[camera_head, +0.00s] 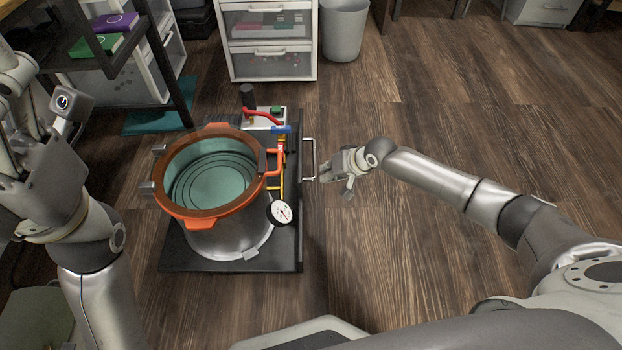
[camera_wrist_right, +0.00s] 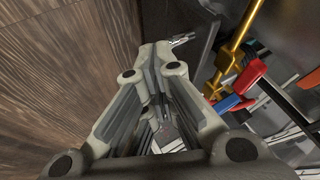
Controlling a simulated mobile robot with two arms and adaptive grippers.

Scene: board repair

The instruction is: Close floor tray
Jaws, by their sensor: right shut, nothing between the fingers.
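The floor tray (camera_head: 287,254) is a flat black platform on the wood floor, pulled out beside the shelf unit. It carries a steel pot with an orange rim (camera_head: 203,217). A pale bar handle (camera_head: 314,158) stands on its right edge. My right gripper (camera_head: 329,176) is just right of the handle's near end, low over the floor. Its fingers (camera_wrist_right: 160,52) are shut and empty in the wrist view; a bit of shiny metal shows by their tips. I cannot tell whether they touch the handle. My left gripper (camera_head: 14,112) is at the left edge, partly cut off, its fingers unclear.
A pressure gauge (camera_head: 280,212) and red and yellow pipes (camera_head: 276,165) stand by the pot. The shelf unit (camera_head: 150,55) is at upper left. A white drawer cabinet (camera_head: 268,32) and a grey bin (camera_head: 343,30) stand behind.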

